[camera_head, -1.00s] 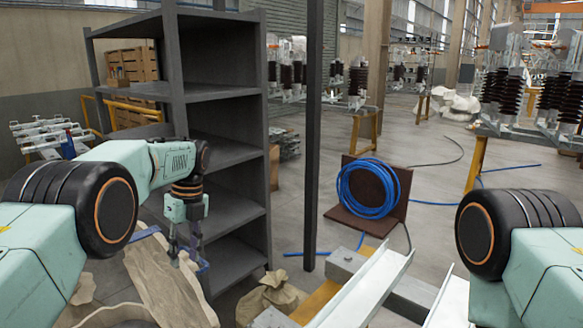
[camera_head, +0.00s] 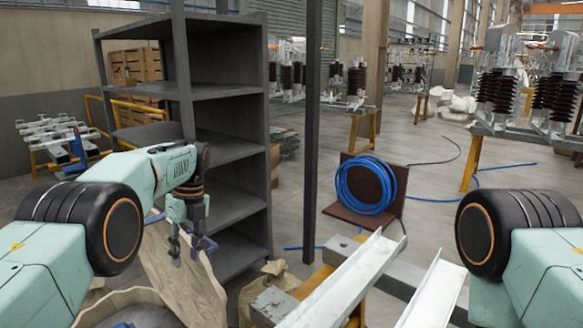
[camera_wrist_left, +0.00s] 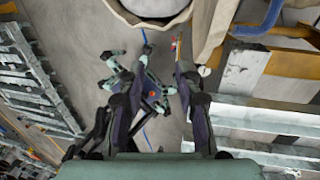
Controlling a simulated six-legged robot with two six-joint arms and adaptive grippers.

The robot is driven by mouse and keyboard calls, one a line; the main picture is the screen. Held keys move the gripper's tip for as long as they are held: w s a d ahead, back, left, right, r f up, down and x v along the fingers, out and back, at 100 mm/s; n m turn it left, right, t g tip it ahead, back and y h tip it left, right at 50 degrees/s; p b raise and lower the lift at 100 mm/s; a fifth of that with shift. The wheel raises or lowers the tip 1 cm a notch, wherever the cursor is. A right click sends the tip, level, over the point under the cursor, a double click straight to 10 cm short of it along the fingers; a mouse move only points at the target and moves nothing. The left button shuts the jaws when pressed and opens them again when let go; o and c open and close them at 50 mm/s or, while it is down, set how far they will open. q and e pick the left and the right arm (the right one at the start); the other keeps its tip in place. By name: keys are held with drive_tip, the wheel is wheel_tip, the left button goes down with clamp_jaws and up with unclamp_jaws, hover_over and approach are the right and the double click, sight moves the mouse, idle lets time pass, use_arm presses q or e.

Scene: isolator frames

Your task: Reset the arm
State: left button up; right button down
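My left arm (camera_head: 110,215) reaches forward from the left in the head view, bent down at the wrist. My left gripper (camera_head: 192,250) hangs pointing down in front of the dark shelf rack, above crumpled tan sheeting. Its two fingers stand apart with nothing visible between them. In the left wrist view the fingers of the left gripper (camera_wrist_left: 152,85) are also spread, with floor and mint-and-black parts, which look like my own, showing beyond. Of my right arm (camera_head: 520,245) only the shoulder part shows at the right edge; its gripper is out of view.
The grey shelf rack (camera_head: 235,205) stands close behind the left gripper. Tan sheeting (camera_head: 180,280) lies below it. Pale metal beams (camera_head: 340,282) lie front and centre. A blue hose coil (camera_head: 366,186) leans on a brown board. A dark post (camera_head: 312,130) stands mid-view. Open floor lies beyond.

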use_arm(q)
drive_tip(key=s+f+n+h, duration=0.1)
drive_tip(key=s+f+n, duration=0.6)
drive_tip(key=f, duration=0.6)
drive_tip(key=s+f+n, duration=0.5)
drive_tip(key=s+f, duration=0.4)
drive_tip(key=f, duration=0.5)
drive_tip(key=s+d+n+t+b, duration=0.1)
drive_tip(key=s+n, duration=1.3)
drive_tip(key=s, duration=1.6)
drive_tip(key=shift+r+n+t+b, duration=0.3)
drive_tip(key=shift+r, duration=0.15)
drive_tip(key=shift+a, duration=0.1)
